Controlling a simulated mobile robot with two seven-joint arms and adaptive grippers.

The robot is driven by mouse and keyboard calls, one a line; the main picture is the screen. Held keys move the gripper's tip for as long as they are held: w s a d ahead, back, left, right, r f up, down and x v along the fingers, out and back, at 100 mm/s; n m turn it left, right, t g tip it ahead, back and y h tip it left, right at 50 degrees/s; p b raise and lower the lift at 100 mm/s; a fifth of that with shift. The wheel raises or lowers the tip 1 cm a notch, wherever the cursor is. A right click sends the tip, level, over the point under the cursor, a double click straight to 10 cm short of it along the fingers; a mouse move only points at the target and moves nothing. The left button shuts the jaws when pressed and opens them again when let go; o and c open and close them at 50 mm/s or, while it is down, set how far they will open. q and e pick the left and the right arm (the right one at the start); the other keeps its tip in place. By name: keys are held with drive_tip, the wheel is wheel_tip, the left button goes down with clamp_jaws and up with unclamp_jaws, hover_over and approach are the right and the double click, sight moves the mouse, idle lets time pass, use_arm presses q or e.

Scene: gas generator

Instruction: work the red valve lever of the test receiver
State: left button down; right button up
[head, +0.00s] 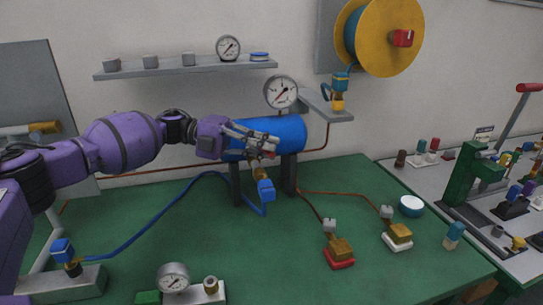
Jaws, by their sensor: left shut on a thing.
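The test receiver (281,130) is a blue horizontal cylinder on dark legs at the back of the green bench. A small part of the red valve lever (269,155) shows at the fingertips of my left gripper (268,147). The gripper reaches in from the left, in front of the cylinder, and is shut on the lever. The fingers hide most of the lever and part of the cylinder's front. Below it hangs a brass valve fitting (260,173) with a blue connector (266,191). My right gripper is not in view.
A pressure gauge (281,92) stands above the receiver. A blue hose (150,235) runs across the left of the green bench (225,245). Brass valves on red (339,253) and white (397,236) bases stand at right. A grey shelf (185,69) hangs above my arm.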

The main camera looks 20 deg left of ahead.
use_arm(q)
drive_tip(key=shift+s+a+f+m+g+b, duration=0.15)
drive_tip(key=shift+m+g+b, duration=0.25)
drive_tip(key=shift+g+b, duration=0.1)
drive_tip(key=shift+s+a+f+m+g+b, duration=0.1)
drive_tip(key=shift+s+m+g+b, duration=0.05)
drive_tip(key=shift+m+g+b, duration=0.3)
drive_tip(key=shift+s+a+r+m+g, duration=0.15)
drive_tip(key=shift+m+g, duration=0.2)
drive_tip(key=shift+g, duration=0.2)
drive_tip(key=c, duration=1.7)
unclamp_jaws()
